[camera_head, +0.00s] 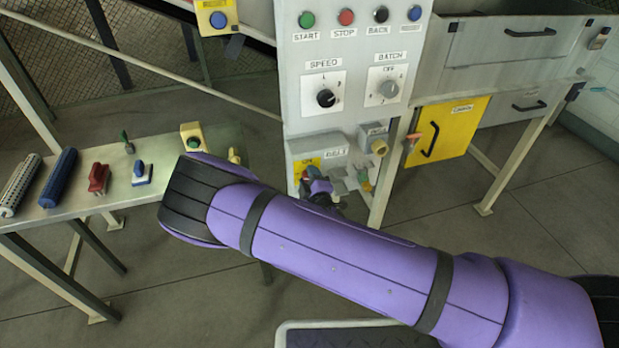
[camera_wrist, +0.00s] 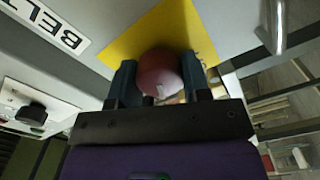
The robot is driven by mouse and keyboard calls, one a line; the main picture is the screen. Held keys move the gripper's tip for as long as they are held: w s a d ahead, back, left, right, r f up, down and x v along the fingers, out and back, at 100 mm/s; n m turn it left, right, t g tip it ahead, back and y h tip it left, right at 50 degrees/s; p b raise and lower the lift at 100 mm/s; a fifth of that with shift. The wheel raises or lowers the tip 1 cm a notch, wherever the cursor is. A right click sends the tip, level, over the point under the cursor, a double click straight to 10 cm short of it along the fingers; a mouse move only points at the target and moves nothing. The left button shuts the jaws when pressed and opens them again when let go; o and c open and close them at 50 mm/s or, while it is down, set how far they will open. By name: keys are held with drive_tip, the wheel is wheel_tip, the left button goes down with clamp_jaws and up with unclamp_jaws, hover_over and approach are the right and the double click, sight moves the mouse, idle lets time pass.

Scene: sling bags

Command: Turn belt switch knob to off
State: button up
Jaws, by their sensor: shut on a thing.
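The belt switch knob (camera_wrist: 160,76) is round and dark red with a small pale mark near its lower edge. It sits on a yellow plate (camera_wrist: 190,28) beside the BELT label (camera_wrist: 48,24) in the wrist view. My gripper (camera_wrist: 158,68) is shut on the knob, with one dark finger on each side of it. In the head view the yellow plate (camera_head: 301,166) and the BELT label (camera_head: 335,154) show low on the grey control panel. My gripper (camera_head: 318,188) is there in front of the panel, small and partly hidden. The knob is hard to make out in that view.
Above are the SPEED knob (camera_head: 326,97), the BATCH knob (camera_head: 388,89) and several push buttons. A metal handle (camera_wrist: 277,25) is close by in the wrist view. A bench (camera_head: 75,205) with several tools stands left.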

drive_tip(key=n, duration=0.5)
drive_tip(key=shift+f, duration=0.1)
idle(0.6)
drive_tip(key=o, duration=0.9)
drive_tip(key=v, duration=1)
drive_tip(key=shift+s+d, duration=0.1)
drive_tip(key=shift+s, duration=0.3)
